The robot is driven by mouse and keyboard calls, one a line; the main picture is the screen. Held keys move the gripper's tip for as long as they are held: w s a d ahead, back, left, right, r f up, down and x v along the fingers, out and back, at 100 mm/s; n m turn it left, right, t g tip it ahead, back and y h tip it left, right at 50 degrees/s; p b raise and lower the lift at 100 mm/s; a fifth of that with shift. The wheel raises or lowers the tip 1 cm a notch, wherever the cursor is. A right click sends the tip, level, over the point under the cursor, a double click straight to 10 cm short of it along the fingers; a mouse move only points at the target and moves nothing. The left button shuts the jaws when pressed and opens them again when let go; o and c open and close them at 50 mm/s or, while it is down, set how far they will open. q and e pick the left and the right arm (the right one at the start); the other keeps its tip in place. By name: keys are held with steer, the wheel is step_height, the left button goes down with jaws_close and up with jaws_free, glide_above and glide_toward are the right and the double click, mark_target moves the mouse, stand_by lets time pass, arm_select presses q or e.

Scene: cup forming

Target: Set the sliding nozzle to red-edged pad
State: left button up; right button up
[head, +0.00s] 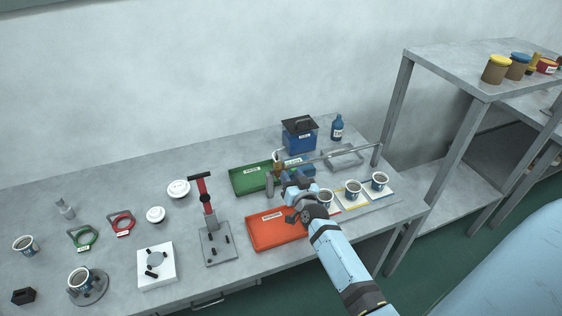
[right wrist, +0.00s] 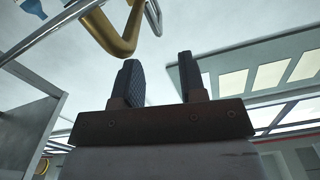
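A metal rail (head: 335,156) runs across the right part of the bench, with a brass nozzle part (head: 277,157) near its left end. In the right wrist view a bent brass tube (right wrist: 122,42) hangs close to the fingertips, not between them. My right gripper (right wrist: 158,78) is open and empty; in the head view it (head: 285,181) is at the rail's left end, partly hiding the nozzle. White pads stand in a row under printed cups: the middle pad (head: 351,206) has a yellow edge. My left gripper is not in view.
An orange-red tray (head: 262,239) and a green tray (head: 243,182) lie left of my gripper. A blue lidded box (head: 299,138) and a blue bottle (head: 337,127) stand behind. A red-handled press (head: 205,205) stands left. A grey shelf (head: 465,72) rises at right.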

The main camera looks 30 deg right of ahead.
mark_target(282, 158)
steer(key=b+x, duration=0.3)
steer(key=x, duration=0.5)
steer(key=shift+f, duration=0.15)
steer(key=shift+w+d, duration=0.1)
steer(key=shift+w, duration=0.5)
steer(key=shift+d, duration=0.1)
jaws_close()
